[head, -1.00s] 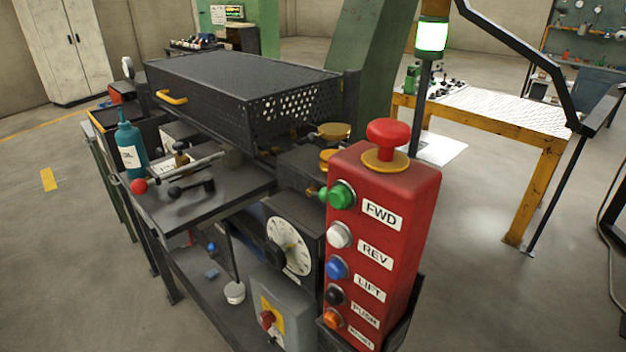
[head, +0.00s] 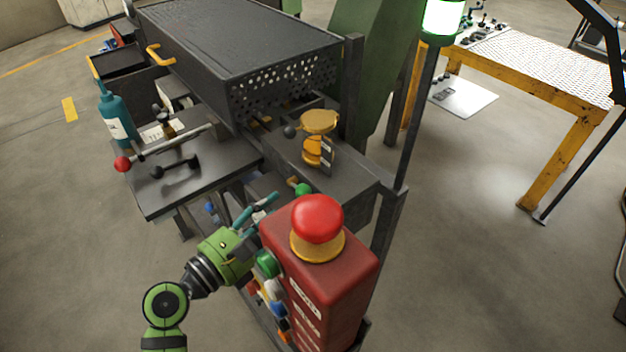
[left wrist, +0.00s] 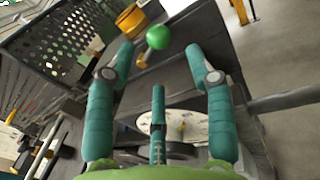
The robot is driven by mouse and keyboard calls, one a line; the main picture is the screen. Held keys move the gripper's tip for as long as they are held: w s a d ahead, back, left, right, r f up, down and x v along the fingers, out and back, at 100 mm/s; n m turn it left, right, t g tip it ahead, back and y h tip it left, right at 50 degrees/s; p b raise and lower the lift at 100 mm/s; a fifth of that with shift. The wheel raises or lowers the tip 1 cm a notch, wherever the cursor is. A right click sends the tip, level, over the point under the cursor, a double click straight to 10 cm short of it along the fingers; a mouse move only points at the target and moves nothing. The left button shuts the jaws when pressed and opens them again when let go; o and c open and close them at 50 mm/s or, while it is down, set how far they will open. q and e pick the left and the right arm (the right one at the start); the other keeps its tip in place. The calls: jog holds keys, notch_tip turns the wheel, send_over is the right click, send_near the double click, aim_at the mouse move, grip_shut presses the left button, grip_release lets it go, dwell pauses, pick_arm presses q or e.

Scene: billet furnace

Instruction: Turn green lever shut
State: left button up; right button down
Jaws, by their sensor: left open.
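The green lever's round green knob (head: 303,189) shows just behind the red control box, on the near side of the dark machine block. In the left wrist view the knob (left wrist: 158,38) appears ahead of the fingertips, centred between them, with a short brassy stem below it. My left gripper (head: 258,205) is left of the knob and apart from it. Its teal fingers (left wrist: 158,52) are spread and empty. In the head view the lever's stem is mostly hidden. My right gripper is not seen.
The red control box (head: 325,270) with its red mushroom button (head: 317,218) stands close right of my left arm. A yellow-capped fitting (head: 319,122) rises behind the knob.

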aim_at(297, 189)
pick_arm(q)
jog(key=p+x, duration=0.1)
jog(key=x, duration=0.5)
jog(key=shift+s+a, duration=0.1)
